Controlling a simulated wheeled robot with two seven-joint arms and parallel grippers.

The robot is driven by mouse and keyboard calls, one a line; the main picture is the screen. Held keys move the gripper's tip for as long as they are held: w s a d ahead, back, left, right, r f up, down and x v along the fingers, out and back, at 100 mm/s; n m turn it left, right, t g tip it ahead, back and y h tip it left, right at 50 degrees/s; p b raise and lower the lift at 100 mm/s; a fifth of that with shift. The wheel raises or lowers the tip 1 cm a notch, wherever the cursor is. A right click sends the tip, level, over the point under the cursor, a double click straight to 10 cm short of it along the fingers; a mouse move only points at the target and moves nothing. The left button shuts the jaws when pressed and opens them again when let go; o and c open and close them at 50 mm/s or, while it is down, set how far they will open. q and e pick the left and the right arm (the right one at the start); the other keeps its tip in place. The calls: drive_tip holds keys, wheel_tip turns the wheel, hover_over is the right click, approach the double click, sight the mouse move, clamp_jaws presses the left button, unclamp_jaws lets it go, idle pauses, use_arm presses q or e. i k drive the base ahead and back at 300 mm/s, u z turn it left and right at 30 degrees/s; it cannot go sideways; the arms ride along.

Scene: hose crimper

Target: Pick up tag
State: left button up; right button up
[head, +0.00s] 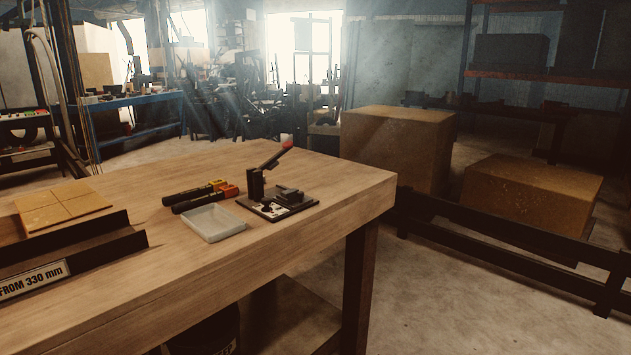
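No piece that I can clearly make out as a tag shows in the head view. A small black press (257,183) with a raised, tilted lever and a red knob stands on a dark base plate (299,207) near the table's right end. Small white patches lie on that plate, too small to identify. A shallow pale tray (213,223) sits in front and to the left of the press; it looks empty. Neither of my grippers is in view.
The wooden table (330,181) also holds two black tools (197,197) with orange and red ends, a tan square board (62,206) and a dark channel (75,248) labelled "FROM 330 mm". Large boxes (397,150) and a low black rail (500,238) stand right of the table.

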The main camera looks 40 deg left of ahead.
sight(219, 183)
drive_tip(key=z, duration=0.15)
drive_tip(key=i, duration=3.55)
drive_tip(key=u, duration=4.55)
